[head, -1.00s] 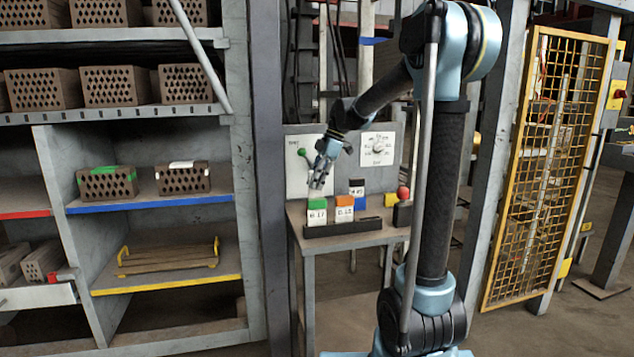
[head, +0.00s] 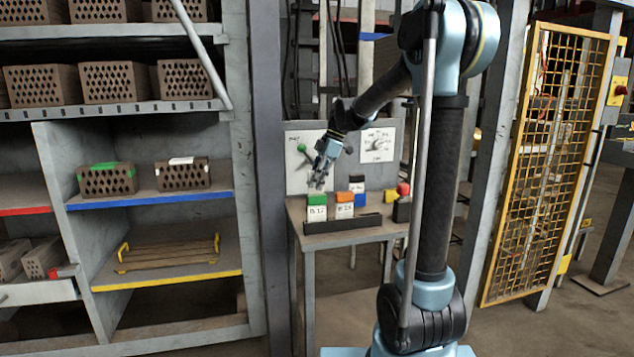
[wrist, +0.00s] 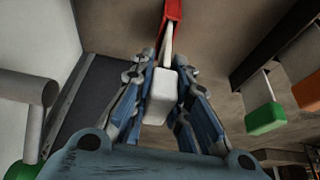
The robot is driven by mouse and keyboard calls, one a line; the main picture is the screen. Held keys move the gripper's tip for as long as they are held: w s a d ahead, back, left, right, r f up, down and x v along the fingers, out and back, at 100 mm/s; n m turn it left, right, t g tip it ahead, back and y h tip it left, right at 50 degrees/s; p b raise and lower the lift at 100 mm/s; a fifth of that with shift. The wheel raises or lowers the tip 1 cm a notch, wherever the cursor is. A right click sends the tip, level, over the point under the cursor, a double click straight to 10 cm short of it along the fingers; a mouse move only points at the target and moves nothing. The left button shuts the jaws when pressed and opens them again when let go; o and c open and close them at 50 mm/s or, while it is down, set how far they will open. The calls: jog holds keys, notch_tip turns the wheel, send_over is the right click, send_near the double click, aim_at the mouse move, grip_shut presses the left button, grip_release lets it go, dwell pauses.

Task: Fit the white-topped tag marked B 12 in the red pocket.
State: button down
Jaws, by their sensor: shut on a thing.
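My gripper (wrist: 160,105) is shut on the white-topped tag (wrist: 162,95); its white top sits between the fingers in the wrist view. Its thin pale body runs away from the camera toward the red pocket (wrist: 173,12), at the top edge. The body's far end meets the pocket's near end in the picture; I cannot tell how far inside it is. The marking B 12 is not readable. In the head view my gripper (head: 318,183) points down over the bench, behind the tag rack's left end. There the held tag is too small to make out and the red pocket does not show.
A dark rack (head: 342,226) holds a green-topped tag (head: 317,206) and an orange-topped tag (head: 345,205), close right of my gripper in the wrist view. A black-topped tag (head: 357,182) stands behind.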

jog(key=shift+f, duration=1.1)
dwell(0.4)
jog(key=c, duration=1.4)
grip_release()
jog(key=shift+c, duration=0.2)
jog(key=shift+r, duration=0.1)
jog(key=v, duration=1.1)
jog(key=shift+d+r, duration=0.2)
jog(key=shift+r, duration=0.15)
